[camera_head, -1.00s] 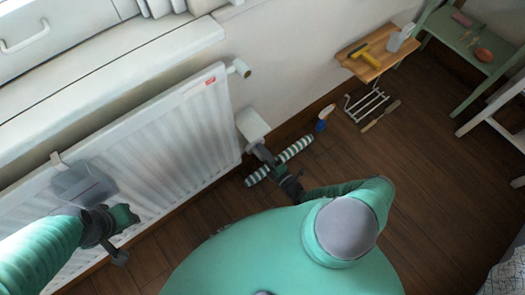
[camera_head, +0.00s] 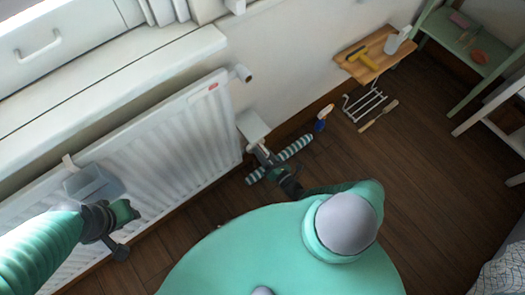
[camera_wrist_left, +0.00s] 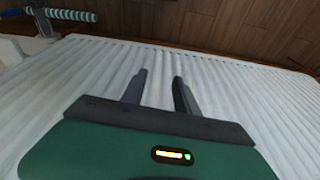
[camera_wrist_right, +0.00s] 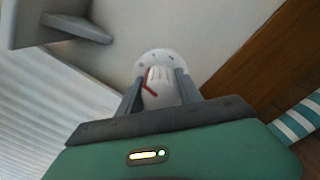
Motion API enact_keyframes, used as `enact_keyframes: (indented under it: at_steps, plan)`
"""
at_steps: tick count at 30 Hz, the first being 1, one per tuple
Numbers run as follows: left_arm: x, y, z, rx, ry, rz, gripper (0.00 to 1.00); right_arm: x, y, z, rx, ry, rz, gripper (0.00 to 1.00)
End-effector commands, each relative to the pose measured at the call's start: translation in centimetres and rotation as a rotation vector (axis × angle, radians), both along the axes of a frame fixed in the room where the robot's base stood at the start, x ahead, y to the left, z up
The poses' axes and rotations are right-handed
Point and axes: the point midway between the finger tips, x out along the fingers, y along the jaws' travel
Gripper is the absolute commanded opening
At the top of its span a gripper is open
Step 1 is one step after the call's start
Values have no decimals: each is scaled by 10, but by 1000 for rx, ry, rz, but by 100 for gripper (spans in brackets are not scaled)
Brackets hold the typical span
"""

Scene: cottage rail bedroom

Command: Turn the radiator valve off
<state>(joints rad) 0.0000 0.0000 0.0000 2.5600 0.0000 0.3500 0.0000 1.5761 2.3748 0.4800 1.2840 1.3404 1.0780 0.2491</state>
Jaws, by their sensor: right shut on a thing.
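The white radiator (camera_head: 170,150) is on the wall at the left. Its valve knob (camera_wrist_right: 160,92), white with a red mark, shows in the right wrist view between the fingers of my right gripper (camera_wrist_right: 158,90). The fingers are shut on the knob from both sides, with its round white base behind it. In the head view my right gripper (camera_head: 262,155) is low beside the radiator's right end and hides the knob. My left gripper (camera_wrist_left: 159,85) is open and empty, with the radiator's ribbed panel beyond its fingers.
A striped green-and-white roll (camera_head: 297,147) lies by the right gripper. A white box-like piece (camera_head: 252,125) juts from the wall above it. A grey holder (camera_head: 95,182) hangs on the radiator. A spray bottle (camera_head: 323,118), wire rack (camera_head: 363,105) and wooden bench (camera_head: 372,62) are beyond.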

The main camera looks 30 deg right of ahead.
Motion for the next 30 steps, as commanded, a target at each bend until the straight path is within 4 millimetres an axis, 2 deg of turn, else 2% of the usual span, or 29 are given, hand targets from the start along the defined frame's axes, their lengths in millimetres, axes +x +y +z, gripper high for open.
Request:
enact_keyframes:
  at_steps: [1, 9, 23, 24, 28, 30]
  plan:
    - [0, 0, 1, 0, 0, 0, 36, -2, 5, -4, -23, 11, 10, 2]
    - [0, 0, 4, 0, 0, 0, 36, -2, 5, -5, -106, 4, 11, 2]
    - [0, 0, 4, 0, 0, 0, 36, -2, 4, -5, -122, 2, 11, 2]
    - [0, 0, 4, 0, 0, 0, 36, -2, 4, -5, -122, 2, 11, 43]
    - [0, 0, 4, 0, 0, 0, 36, -2, 3, -4, -120, 0, 7, 60]
    - [0, 0, 4, 0, 0, 0, 36, -1, 2, -3, -120, -2, 6, 64]
